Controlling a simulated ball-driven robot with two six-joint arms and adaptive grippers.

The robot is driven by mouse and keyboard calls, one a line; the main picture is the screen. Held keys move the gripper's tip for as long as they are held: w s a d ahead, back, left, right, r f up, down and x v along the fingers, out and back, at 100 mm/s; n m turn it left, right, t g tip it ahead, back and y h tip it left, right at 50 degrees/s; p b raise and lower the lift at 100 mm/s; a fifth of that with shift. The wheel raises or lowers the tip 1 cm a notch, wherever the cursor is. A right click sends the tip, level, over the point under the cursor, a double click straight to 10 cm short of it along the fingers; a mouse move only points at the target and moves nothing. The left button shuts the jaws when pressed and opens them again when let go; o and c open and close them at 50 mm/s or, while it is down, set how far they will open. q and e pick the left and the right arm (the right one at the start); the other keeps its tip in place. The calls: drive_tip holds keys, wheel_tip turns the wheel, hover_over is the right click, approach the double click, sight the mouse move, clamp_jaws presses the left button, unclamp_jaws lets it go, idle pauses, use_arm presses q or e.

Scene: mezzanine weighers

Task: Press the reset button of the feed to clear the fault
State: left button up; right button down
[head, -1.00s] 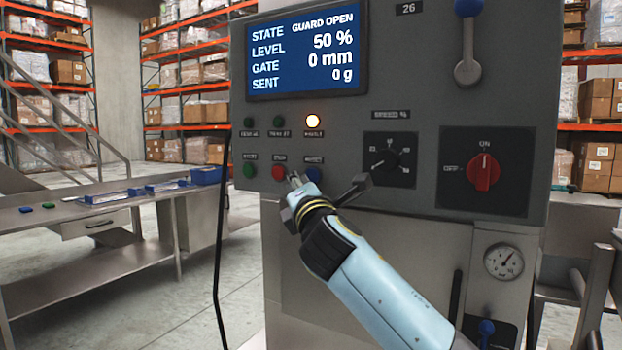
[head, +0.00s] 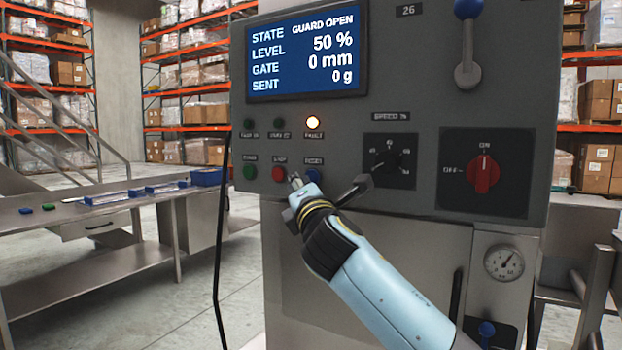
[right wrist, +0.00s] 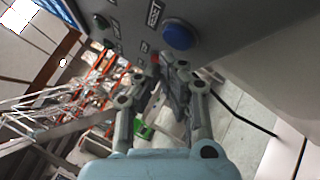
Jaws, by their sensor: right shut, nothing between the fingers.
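The blue reset button (head: 313,175) is on the grey control panel (head: 400,100), at the right end of the lower button row and partly covered by my gripper. It shows large in the right wrist view (right wrist: 179,36) beside the RESET label. My right gripper (head: 295,181) is shut and empty, its tips low and left of the blue button, near the red stop button (head: 279,173). In the wrist view the fingertips (right wrist: 168,62) lie just below the blue button; I cannot tell whether they touch the panel. The amber fault lamp (head: 313,121) is lit. The screen (head: 306,48) reads GUARD OPEN.
A green button (head: 249,172) is at the row's left. A speed knob (head: 386,160), a red switch (head: 483,173) turned to ON and a blue-knobbed lever (head: 468,45) are on the panel. A black cable (head: 221,240) hangs at the left. A steel bench (head: 90,205) stands further left.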

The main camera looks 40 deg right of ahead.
drive_tip(key=shift+d, duration=0.1)
idle(0.5)
drive_tip(key=shift+w+d, duration=0.2)
drive_tip(key=shift+d, duration=0.1)
drive_tip(key=shift+w+d, duration=0.15)
drive_tip(key=shift+d, duration=0.25)
idle(0.6)
idle(0.4)
drive_tip(key=shift+s+a, duration=0.35)
drive_tip(key=shift+a, duration=0.45)
drive_tip(key=shift+s+a+p, duration=0.2)
drive_tip(key=shift+s+a, duration=0.1)
drive_tip(key=shift+a, duration=0.45)
drive_tip(key=shift+s+a+p, duration=0.25)
drive_tip(key=shift+s+a, duration=0.1)
drive_tip(key=shift+a, duration=0.45)
drive_tip(key=shift+s+a+p, duration=0.2)
drive_tip(key=shift+s+a, duration=0.1)
drive_tip(key=shift+a, duration=0.45)
